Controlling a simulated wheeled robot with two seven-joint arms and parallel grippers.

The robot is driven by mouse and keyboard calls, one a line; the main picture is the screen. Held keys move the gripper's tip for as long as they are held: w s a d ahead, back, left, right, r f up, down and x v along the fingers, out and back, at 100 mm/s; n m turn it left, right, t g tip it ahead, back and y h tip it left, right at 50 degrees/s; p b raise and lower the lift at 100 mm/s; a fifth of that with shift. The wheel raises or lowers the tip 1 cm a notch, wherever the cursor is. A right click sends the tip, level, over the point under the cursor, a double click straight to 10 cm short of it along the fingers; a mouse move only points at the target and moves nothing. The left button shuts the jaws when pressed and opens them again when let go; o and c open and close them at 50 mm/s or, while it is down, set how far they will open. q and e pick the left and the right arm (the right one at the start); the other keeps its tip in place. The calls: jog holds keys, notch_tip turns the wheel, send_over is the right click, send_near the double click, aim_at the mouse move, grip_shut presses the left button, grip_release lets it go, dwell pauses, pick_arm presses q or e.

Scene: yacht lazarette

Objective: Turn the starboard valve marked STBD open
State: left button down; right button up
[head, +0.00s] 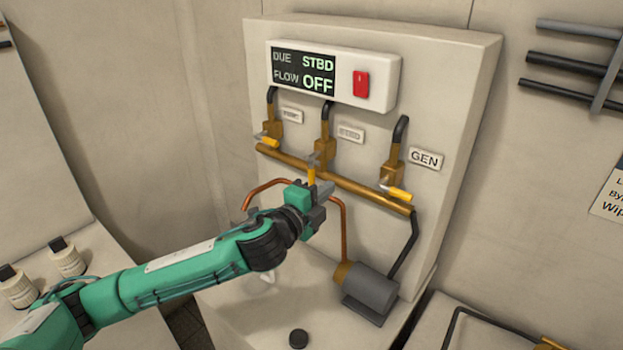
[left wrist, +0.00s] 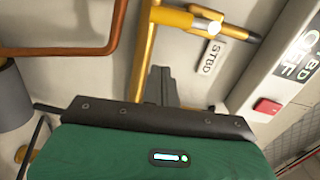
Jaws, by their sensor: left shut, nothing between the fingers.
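The STBD valve is the middle one of three on a brass manifold pipe (head: 345,183). Its yellow handle (head: 311,175) hangs down across the pipe; in the left wrist view the handle (left wrist: 172,17) lies across the top. The STBD label (head: 350,133) also shows in the left wrist view (left wrist: 210,57). The display (head: 303,73) reads DUE STBD, FLOW OFF. My left gripper (head: 325,190) is shut and empty, just below and beside the handle. In the left wrist view its fingertips (left wrist: 160,72) look apart from the handle. My right gripper is not in view.
A red switch (head: 361,84) sits beside the display. A copper pipe (head: 344,235) and a grey pump (head: 370,290) are below. Bottles (head: 66,257) stand at left.

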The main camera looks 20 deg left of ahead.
pick_arm(q)
jog(key=a, duration=0.1)
jog(key=w+a, duration=0.1)
jog(key=a, duration=0.1)
jog(key=shift+w+a+f+p, duration=0.15)
jog(key=shift+w+a+p, duration=0.05)
jog(key=shift+w+p, duration=0.15)
jog(key=shift+w+a+m, duration=0.25)
jog(key=shift+a+m, duration=0.2)
jog(key=shift+m, duration=0.05)
jog(key=shift+a, duration=0.1)
